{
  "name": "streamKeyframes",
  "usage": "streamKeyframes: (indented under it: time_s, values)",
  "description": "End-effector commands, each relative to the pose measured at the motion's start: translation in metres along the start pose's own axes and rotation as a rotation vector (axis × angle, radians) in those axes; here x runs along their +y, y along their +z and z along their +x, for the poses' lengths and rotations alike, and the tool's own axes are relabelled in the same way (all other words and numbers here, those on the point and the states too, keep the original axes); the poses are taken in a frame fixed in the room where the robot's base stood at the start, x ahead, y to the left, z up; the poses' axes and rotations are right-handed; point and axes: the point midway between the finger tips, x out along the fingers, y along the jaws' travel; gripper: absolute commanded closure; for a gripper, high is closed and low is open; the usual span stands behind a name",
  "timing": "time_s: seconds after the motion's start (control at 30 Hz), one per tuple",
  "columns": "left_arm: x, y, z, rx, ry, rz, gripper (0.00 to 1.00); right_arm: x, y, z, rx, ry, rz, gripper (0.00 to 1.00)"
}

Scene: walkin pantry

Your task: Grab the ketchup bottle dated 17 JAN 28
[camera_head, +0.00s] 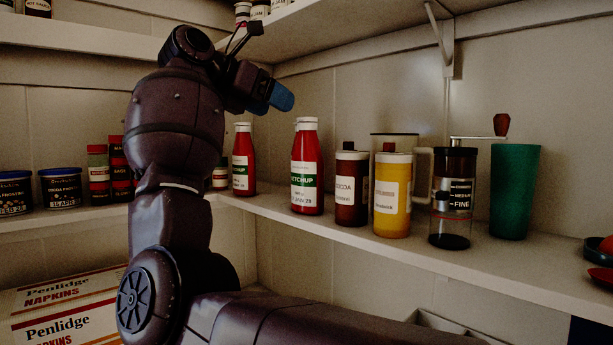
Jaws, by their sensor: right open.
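Two red ketchup bottles with white caps and green-and-white labels stand upright on the middle shelf. The nearer ketchup bottle (307,168) has a date line that seems to end in "JAN 29". The farther ketchup bottle (243,162) stands to its left near the corner; its date is too small to read. My right gripper (274,94) is raised above and in front of the gap between the bottles, apart from both. It is open, with a blue fingertip showing and nothing seen in it. My left gripper is not in view.
Right of the bottles stand a brown cocoa bottle (351,188), a yellow bottle (392,195), a clear pitcher, a coffee grinder (453,200) and a green cup (514,190). Tins (60,188) and spice jars stand left. An upper shelf (340,30) hangs above. Napkin boxes (65,310) lie below.

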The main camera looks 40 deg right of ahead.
Motion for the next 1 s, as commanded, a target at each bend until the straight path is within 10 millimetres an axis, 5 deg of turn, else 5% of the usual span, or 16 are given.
streamKeyframes:
  time_s: [0.3,1.0]
  values:
    - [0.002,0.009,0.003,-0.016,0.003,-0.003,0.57,0.001,-0.002,0.044,-0.001,-0.006,-0.002,0.24]
    - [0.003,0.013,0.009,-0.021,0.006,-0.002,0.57,0.005,-0.002,0.104,-0.004,-0.003,-0.003,0.24]
